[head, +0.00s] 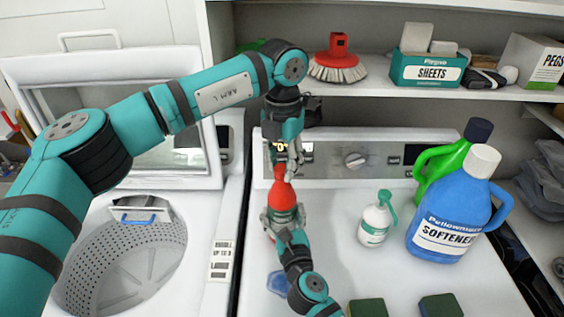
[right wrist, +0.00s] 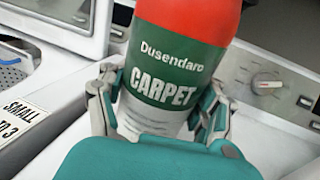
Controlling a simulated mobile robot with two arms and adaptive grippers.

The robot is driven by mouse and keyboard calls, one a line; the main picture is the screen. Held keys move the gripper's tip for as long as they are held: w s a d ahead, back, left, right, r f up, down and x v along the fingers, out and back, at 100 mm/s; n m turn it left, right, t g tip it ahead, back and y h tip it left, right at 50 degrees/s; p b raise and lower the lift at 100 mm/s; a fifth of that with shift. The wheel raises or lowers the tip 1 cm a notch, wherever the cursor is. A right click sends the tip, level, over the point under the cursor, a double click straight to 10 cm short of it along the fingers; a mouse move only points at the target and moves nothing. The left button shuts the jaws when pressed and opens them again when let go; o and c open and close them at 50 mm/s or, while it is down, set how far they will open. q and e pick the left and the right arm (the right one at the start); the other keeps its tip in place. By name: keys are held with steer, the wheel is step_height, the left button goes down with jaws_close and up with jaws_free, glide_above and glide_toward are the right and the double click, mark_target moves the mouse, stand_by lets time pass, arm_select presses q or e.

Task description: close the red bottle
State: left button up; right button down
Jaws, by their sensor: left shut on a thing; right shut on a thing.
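The red bottle (head: 285,197) stands upright above the white machine top in the head view, with a red upper part and a green label. In the right wrist view the bottle (right wrist: 185,25) fills the middle, its label reading "Dusendaro CARPET". My right gripper (head: 283,217) is shut around its lower body, and its fingers show on both sides in the right wrist view (right wrist: 160,108). My left gripper (head: 289,163) comes down from above and is shut on the bottle's small red cap (head: 280,170). The fingers partly hide the cap, so I cannot tell how it sits on the neck.
A small white spray bottle (head: 376,222), a blue softener jug (head: 452,212) and a green jug (head: 440,165) stand to the right. Two dark green sponges (head: 441,305) lie in front. An open washer (head: 125,262) is at left. A shelf (head: 390,88) with a brush and boxes is behind.

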arm_select(q)
steer(key=m, duration=1.1)
steer(key=shift+s, duration=0.1)
steer(key=m, duration=0.9)
steer(key=shift+s, duration=0.1)
steer(key=m, duration=0.4)
steer(key=shift+m, duration=0.3)
steer(key=m, duration=0.4)
steer(key=shift+a+m, duration=0.1)
steer(key=shift+m, duration=0.2)
arm_select(e)
steer(key=shift+a, duration=0.1)
arm_select(q)
steer(key=m, duration=0.3)
steer(key=o, duration=0.8)
steer(key=shift+c, duration=0.2)
